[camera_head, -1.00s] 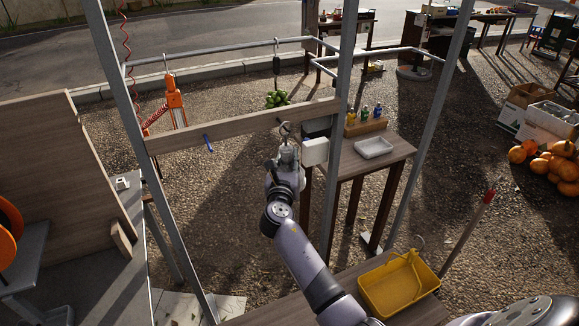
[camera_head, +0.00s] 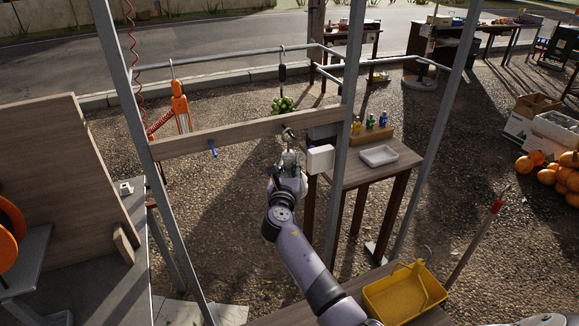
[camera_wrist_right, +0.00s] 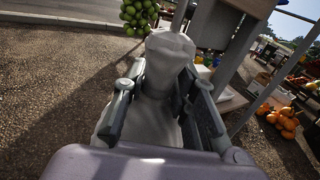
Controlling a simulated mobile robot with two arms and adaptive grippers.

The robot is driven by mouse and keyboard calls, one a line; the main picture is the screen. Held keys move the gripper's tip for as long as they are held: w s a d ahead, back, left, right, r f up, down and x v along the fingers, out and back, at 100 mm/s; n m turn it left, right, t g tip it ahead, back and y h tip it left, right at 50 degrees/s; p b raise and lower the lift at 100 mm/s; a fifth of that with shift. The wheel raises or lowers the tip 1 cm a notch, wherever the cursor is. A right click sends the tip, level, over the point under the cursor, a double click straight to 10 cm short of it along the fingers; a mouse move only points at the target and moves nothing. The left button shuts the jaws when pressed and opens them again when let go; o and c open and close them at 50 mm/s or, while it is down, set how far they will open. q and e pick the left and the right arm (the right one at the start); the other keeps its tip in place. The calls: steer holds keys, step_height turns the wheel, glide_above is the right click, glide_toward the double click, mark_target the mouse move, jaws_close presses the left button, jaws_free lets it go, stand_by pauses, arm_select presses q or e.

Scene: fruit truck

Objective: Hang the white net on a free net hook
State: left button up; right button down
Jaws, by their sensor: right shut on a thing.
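My right gripper (camera_head: 288,165) is raised just below and in front of the wooden rail. It is shut on the white net (camera_wrist_right: 168,62), a pale grey-white bundle gathered between the fingers in the right wrist view and spreading wider below them. In the head view the net is small and mostly hidden by the gripper. A metal net hook (camera_head: 288,133) on the rail is right above the gripper; I cannot tell if the net touches it. A blue hook (camera_head: 212,148) sticks out of the rail further left with nothing on it. My left gripper is not in view.
The wooden rail (camera_head: 240,133) spans two grey metal posts. A white box (camera_head: 320,158) is by the right post, close to my gripper. Green fruit (camera_head: 283,105) hangs behind the rail. A yellow basket (camera_head: 372,293) stands at lower right. The gravel between is clear.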

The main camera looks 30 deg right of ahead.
steer(key=shift+r, duration=0.15)
steer(key=c, duration=1.2)
jaws_free()
steer(key=shift+s, duration=0.1)
steer(key=shift+f, duration=0.25)
steer(key=v, duration=1.2)
steer(key=shift+r, duration=0.15)
